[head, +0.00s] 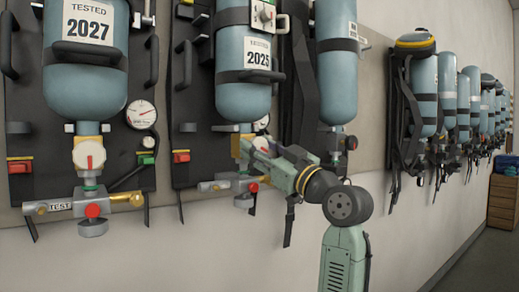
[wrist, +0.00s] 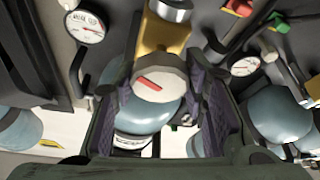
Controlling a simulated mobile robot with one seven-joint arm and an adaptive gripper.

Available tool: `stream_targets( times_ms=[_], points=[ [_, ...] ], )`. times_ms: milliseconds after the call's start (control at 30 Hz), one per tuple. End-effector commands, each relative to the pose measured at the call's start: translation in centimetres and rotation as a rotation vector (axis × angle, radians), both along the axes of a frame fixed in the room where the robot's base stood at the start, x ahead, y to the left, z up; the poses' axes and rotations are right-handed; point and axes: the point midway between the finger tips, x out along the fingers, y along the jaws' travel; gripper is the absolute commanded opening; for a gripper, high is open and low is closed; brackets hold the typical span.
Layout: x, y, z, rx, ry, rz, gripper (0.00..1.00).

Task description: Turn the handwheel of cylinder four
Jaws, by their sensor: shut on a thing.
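My gripper (head: 252,150) reaches up to the valve under the blue cylinder labelled 2025 (head: 243,90) in the head view. In the wrist view the two dark padded fingers of my gripper (wrist: 162,92) are shut on a pale round handwheel (wrist: 158,84), one on each side. The handwheel has a red bar mark on its face, tilted slightly. A brass valve body (wrist: 165,35) adjoins it. In the head view my gripper hides this handwheel. I see no number four on the cylinder.
The cylinder labelled 2027 (head: 85,70) hangs to the left, with its own white handwheel (head: 89,155) and a gauge (head: 141,114). Another cylinder (head: 336,60) hangs close on the right, with dark straps (head: 304,85). More sets line the wall. A wooden cabinet (head: 503,200) stands far right.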

Motion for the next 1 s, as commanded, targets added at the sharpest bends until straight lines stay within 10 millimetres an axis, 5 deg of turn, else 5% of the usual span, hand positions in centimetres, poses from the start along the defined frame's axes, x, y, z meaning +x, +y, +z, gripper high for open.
stream_targets(
  times_ms=[133,167,467,800,1000],
  points=[
    [0.0,0.0,0.1,0.002,-0.002,0.000,0.12],
    [0.0,0.0,0.1,0.002,-0.002,0.000,0.40],
    [0.0,0.0,0.1,0.002,0.000,0.000,0.60],
    [-0.2,-0.2,-0.1,0.002,0.000,0.000,0.60],
    [-2.0,-2.0,-1.1,0.004,0.000,-0.004,0.60]
  ],
)
